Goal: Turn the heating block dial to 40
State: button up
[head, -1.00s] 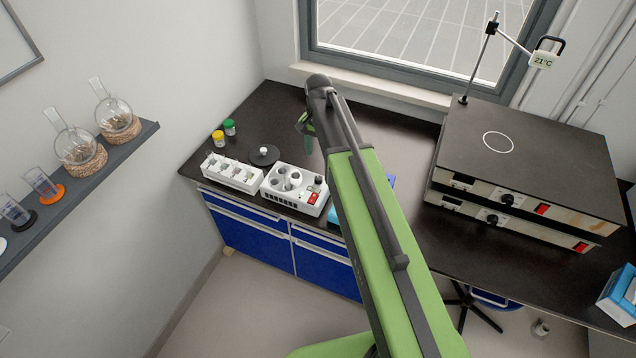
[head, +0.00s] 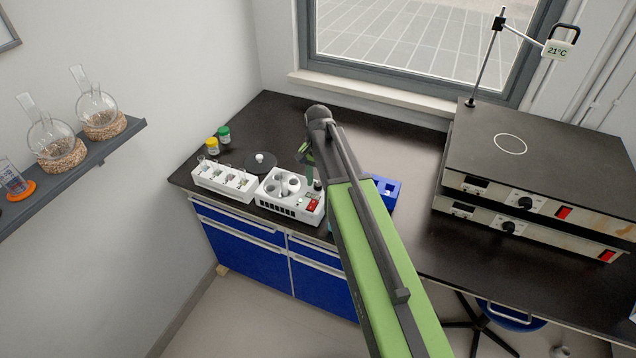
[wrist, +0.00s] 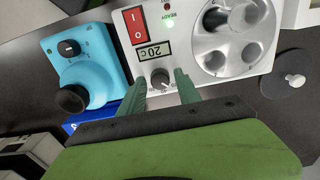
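The heating block (head: 285,208) is a white box with round wells on top, standing on the dark bench in the head view. In the wrist view the heating block (wrist: 204,85) shows a red switch, a display reading 20 C and a lit green READY light. In the head view my gripper (head: 308,160) is by the block's right rear, partly hidden by my arm.
A light-blue device with a black cup (wrist: 93,78) stands close beside the block. A white tube rack (head: 222,184), a black disc lid (head: 252,166) and two capped jars are to its left. Stacked hot plates (head: 545,165) stand right. Bench between is mostly clear.

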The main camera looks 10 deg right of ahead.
grip_shut()
jog(key=m, duration=0.4)
jog(key=shift+m, duration=2.3)
jog(key=shift+o, duration=1.4)
grip_release()
